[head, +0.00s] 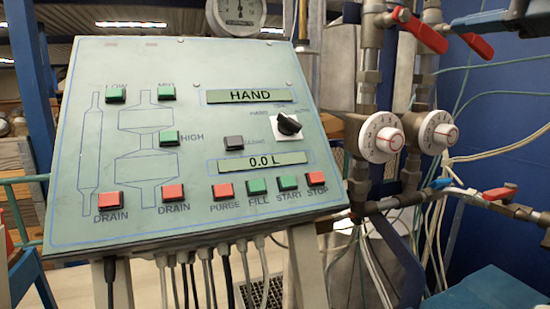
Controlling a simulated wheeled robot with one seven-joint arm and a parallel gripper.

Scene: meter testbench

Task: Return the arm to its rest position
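No part of my arm or gripper shows in the head view, so its pose and whether it is open or shut are hidden. The control panel (200,120) fills the left and middle of the view. Its upper display (249,96) reads HAND and its lower display (262,163) reads 0.0 L. A black rotary selector knob (288,124) sits on a white plate at the right. Red and green push buttons line the lower edge, among them a red STOP button (317,179).
Pipes with two white dial valves (381,138) (438,132) stand right of the panel. A red lever handle (426,35) is above them, and another red lever (501,193) is lower right. A round gauge (237,12) is behind the panel top. Cables hang below the panel.

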